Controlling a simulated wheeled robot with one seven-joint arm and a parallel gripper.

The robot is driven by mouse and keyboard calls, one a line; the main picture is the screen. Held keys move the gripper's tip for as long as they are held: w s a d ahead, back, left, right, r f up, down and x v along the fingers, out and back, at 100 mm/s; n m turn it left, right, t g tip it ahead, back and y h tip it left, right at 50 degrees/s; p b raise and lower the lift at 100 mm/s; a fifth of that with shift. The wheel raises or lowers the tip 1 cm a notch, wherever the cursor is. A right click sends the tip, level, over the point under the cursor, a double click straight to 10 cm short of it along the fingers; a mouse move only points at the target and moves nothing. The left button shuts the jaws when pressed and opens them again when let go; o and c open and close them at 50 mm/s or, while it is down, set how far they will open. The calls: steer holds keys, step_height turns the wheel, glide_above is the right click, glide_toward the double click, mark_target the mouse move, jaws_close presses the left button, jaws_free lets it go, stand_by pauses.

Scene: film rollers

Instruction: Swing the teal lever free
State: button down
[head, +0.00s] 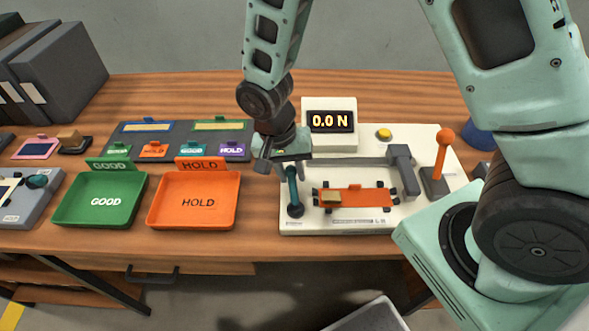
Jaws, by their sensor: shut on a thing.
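The teal lever (293,190) stands nearly upright on a dark round pivot at the left front of the cream test unit (335,226). My gripper (289,168) is above the pivot, pointing down, and is shut on the upper end of the teal lever. The display (330,121) reads 0.0 N.
A dark grey bracket (400,166), an orange-knobbed lever (444,143) and a yellow button (384,133) are on the unit. Green GOOD (76,219) and orange HOLD (164,222) trays lie left, with a dark rack of coloured cards (240,137) behind. My base covers the right front.

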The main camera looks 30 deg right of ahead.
steer(key=a+n, duration=0.1)
steer(key=n, duration=0.1)
steer(key=shift+w+a+n, duration=0.2)
steer(key=shift+a+n, duration=0.2)
steer(key=a+n+t, duration=0.1)
steer(key=n, duration=0.1)
steer(key=shift+a+n, duration=0.3)
steer(key=shift+a, duration=0.05)
steer(key=a+n, duration=0.2)
steer(key=n, duration=0.1)
steer(key=shift+s+t, duration=0.3)
steer(key=shift+s, duration=0.05)
steer(key=shift+s+a+n+b, duration=0.25)
steer(key=shift+a+n, duration=0.1)
steer(key=shift+n, duration=0.4)
steer(key=shift+s+a+n+b, duration=0.2)
steer(key=shift+a+n, duration=0.1)
steer(key=shift+n, duration=0.45)
steer(key=c, duration=1.2)
jaws_free()
steer(key=shift+o, duration=0.2)
steer(key=shift+r, duration=0.15)
step_height(320, 180, up, 17)
steer(key=s+a+p, duration=0.1)
steer(key=a, duration=0.2)
steer(key=shift+s, duration=0.35)
